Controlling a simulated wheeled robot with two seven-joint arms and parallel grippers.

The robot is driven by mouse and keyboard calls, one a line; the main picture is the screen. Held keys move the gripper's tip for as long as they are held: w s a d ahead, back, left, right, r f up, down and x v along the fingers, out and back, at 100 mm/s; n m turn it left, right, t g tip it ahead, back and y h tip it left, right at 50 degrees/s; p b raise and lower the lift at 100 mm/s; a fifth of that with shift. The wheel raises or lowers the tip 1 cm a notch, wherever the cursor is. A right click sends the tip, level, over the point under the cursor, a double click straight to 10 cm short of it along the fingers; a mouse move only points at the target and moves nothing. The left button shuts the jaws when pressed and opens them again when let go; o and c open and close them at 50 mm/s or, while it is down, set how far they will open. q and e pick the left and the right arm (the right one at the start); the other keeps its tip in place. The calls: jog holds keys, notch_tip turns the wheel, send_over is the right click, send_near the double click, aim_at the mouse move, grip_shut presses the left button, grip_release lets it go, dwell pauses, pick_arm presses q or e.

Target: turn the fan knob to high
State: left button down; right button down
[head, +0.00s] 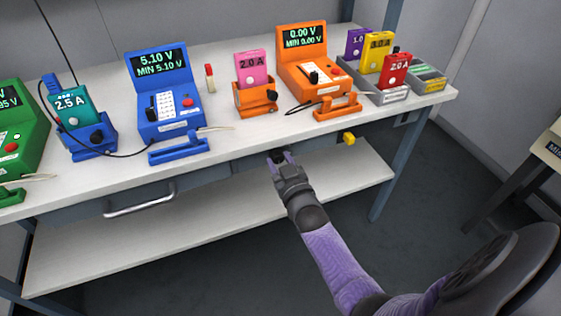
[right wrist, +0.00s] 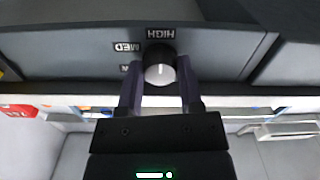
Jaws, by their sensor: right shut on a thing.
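The fan knob (right wrist: 160,62) is a round dark knob with a light grey face edge and a pale mark on it. It sits on the dark front panel under the bench, shown upside down in the right wrist view. A HIGH label (right wrist: 160,33) is above it in that picture, a MED label (right wrist: 127,47) is to its left, and a third label below MED is partly hidden. My right gripper (right wrist: 160,84) is shut on the knob, a finger on either side. In the head view my right gripper (head: 279,155) reaches the bench front and mostly hides the knob. My left gripper is not in view.
The white bench (head: 215,115) carries a blue meter (head: 160,90), an orange meter (head: 303,65), pouch cells in holders and loose leads. A drawer handle (head: 140,206) sticks out at left. A lower shelf (head: 190,230) is empty.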

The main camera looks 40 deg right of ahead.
jog(key=shift+c, duration=1.6)
grip_release()
jog(key=shift+o, duration=0.4)
jog(key=shift+s, duration=0.1)
pick_arm(q)
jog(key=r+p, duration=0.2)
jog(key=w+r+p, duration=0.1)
jog(key=p, duration=0.1)
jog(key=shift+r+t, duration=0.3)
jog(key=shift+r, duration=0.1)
pick_arm(e)
jog(key=v, duration=0.9)
jog(key=shift+s+a, duration=0.2)
jog(key=shift+s, duration=0.1)
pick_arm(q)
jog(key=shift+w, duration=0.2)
